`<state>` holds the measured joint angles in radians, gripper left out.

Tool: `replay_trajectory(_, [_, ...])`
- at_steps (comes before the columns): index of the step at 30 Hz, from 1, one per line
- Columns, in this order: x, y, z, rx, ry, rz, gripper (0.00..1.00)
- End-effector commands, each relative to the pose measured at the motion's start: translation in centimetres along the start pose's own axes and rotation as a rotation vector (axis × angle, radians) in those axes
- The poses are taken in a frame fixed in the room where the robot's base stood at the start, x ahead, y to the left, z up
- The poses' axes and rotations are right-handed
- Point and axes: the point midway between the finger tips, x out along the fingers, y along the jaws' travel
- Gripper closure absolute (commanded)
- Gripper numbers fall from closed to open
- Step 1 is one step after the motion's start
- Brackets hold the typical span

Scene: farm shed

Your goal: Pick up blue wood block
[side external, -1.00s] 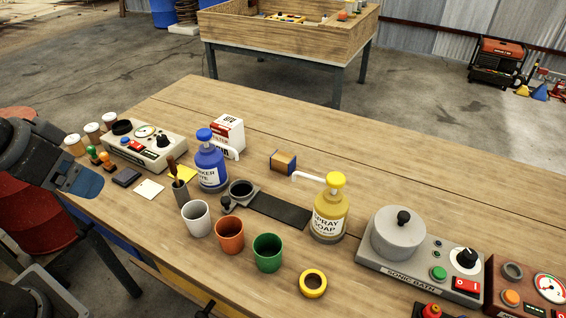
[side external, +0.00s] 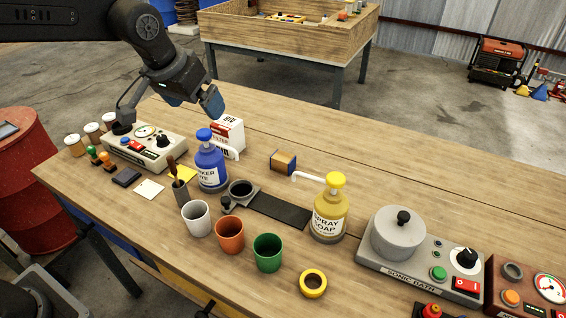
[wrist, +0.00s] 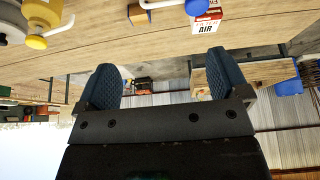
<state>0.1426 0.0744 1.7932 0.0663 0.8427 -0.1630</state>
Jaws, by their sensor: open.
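The blue wood block (side external: 283,161), wood-coloured with blue sides, lies on the bench near its middle, between the white filter box and the yellow spray soap bottle. My gripper (side external: 193,101) is raised over the far left part of the bench, left of the filter box and well apart from the block. In the wrist view my gripper (wrist: 162,66) has its two blue fingers spread with nothing between them.
The filter box (side external: 228,133), blue pump bottle (side external: 210,168) and spray soap bottle (side external: 330,212) stand around the block. Several cups, including an orange one (side external: 230,235), stand nearer the front. The bench (side external: 400,170) behind and right of the block is clear.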

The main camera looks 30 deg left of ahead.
Motion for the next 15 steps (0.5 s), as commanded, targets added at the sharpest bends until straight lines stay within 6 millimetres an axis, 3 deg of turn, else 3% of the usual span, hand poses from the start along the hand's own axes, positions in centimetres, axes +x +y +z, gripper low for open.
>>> replay_trajectory(1, [2.1, 0.9, -1.5, 0.005, -0.013, 0.000, 0.06])
replay_trajectory(6, [8.4, 3.8, -5.3, 0.011, -0.028, 0.001, 0.06])
replay_trajectory(12, [15.1, 6.7, -7.4, 0.016, -0.039, 0.001, 0.06])
replay_trajectory(15, [17.1, 7.5, -7.7, 0.017, -0.042, 0.002, 0.06])
